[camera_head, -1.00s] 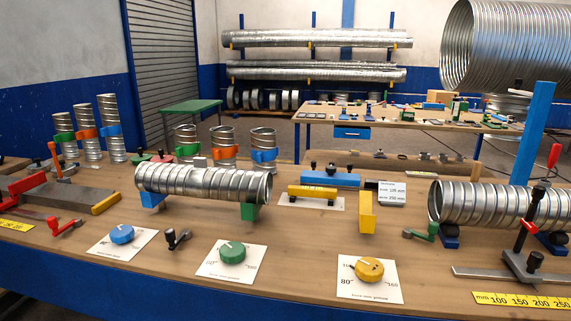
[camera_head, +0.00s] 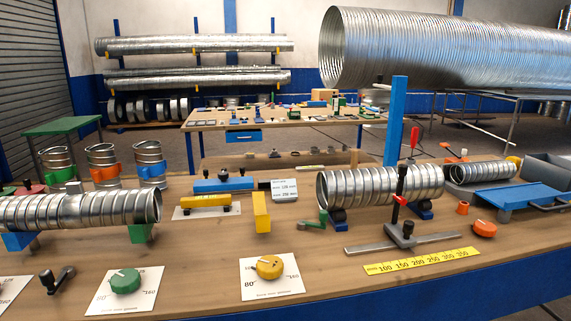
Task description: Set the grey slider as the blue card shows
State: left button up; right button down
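A grey rail (camera_head: 440,241) lies along the right part of the bench and carries a dark grey slider (camera_head: 401,234) with an upright post, a red lever and a black knob. A yellow scale (camera_head: 421,261) with numbers from 100 to about 350 lies in front of it. The slider stands near the rail's middle, close to the 150 to 200 marks. Neither gripper is in view.
A spiral duct (camera_head: 380,187) on blue supports lies behind the slider. Green (camera_head: 126,281) and yellow (camera_head: 269,267) dials sit on white cards at the front. An orange knob (camera_head: 484,229) and a blue tray (camera_head: 517,196) are at right. A yellow block (camera_head: 261,212) stands mid-bench.

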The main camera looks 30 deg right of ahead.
aim_at(402, 237)
jog(key=z, duration=1.7)
